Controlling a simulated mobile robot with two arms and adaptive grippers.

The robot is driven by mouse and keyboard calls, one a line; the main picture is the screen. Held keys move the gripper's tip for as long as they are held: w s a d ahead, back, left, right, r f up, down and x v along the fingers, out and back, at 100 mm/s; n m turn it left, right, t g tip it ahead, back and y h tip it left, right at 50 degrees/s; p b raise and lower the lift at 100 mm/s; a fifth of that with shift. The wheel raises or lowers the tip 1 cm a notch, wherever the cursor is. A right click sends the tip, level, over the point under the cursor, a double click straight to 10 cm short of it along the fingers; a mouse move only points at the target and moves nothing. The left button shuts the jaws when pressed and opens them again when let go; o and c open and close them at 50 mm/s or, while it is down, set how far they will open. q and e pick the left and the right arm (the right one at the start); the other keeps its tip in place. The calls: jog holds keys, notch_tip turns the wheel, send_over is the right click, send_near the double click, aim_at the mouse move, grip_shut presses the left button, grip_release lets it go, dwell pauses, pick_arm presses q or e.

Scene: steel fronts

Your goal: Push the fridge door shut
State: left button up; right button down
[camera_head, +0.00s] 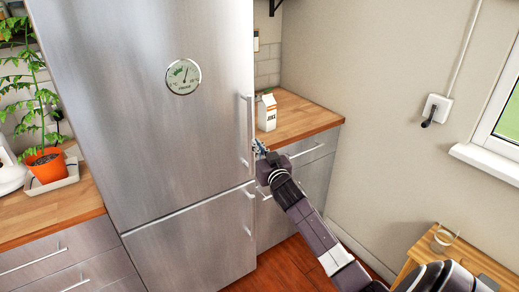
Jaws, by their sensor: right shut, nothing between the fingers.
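The steel fridge's tall upper door (150,135) fills the left middle of the head view, with a round dial on its front. I see no clear gap at its edge, and cannot tell whether it is fully shut. Its vertical handle (249,122) is at the right edge. The smaller lower door (195,245) appears flush in its place. My right gripper (259,149) is shut and empty beside the upper door's right edge, near the lower end of the handle. Its fingertips are small and partly hidden, so contact is unclear. My left gripper is out of view.
A wooden counter (308,117) with a juice carton (266,112) stands right of the fridge, above grey drawers. A potted plant (47,165) is on the left counter. A small wooden table (425,254) with a glass (442,240) is at the lower right.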

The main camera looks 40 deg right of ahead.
jog(key=shift+s, duration=0.65)
jog(key=shift+a+f, duration=0.1)
